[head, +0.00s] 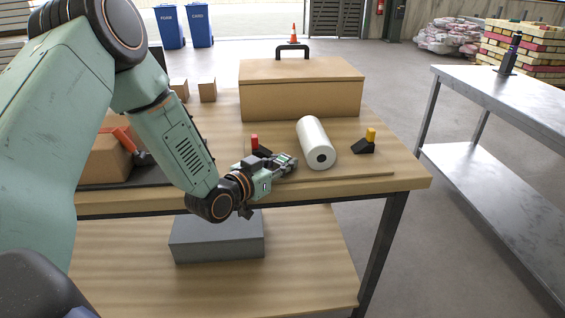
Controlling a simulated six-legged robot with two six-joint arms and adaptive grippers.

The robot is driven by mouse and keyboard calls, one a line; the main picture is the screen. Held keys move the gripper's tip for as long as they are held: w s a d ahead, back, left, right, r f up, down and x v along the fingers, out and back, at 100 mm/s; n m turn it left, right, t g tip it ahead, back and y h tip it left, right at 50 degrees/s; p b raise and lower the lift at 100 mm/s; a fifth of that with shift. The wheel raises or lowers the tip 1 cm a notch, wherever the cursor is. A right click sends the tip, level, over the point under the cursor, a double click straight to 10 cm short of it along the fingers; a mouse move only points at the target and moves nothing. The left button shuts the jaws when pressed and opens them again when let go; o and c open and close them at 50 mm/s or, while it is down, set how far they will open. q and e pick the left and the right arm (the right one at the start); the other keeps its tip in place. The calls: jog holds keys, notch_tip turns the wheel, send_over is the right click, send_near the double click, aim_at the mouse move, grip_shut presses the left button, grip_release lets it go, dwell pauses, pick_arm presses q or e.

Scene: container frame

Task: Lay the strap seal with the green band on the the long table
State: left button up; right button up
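My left gripper (288,164) is low over the front part of the wooden table (400,178), pointing right. Its fingers are small and dark here, and I cannot tell whether they are open or hold anything. I cannot make out a strap seal with a green band. A black piece with a red top (256,145) is just behind the gripper, partly hidden by it. A similar black piece with a yellow top (366,142) sits right of a white roll (316,142). A long grey metal table (500,95) stands at the right. My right gripper is not in view.
A brown case with a black handle (300,92) stands behind the roll. Small cardboard boxes (207,90) and an orange-handled tool (122,139) are at the left. A dark upright object (510,54) stands on the metal table, whose near top is clear. A grey box (217,238) is on the lower shelf.

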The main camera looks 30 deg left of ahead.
pick_arm(q)
jog(key=o, duration=0.4)
jog(key=shift+a+f, duration=0.1)
jog(key=shift+o, duration=0.3)
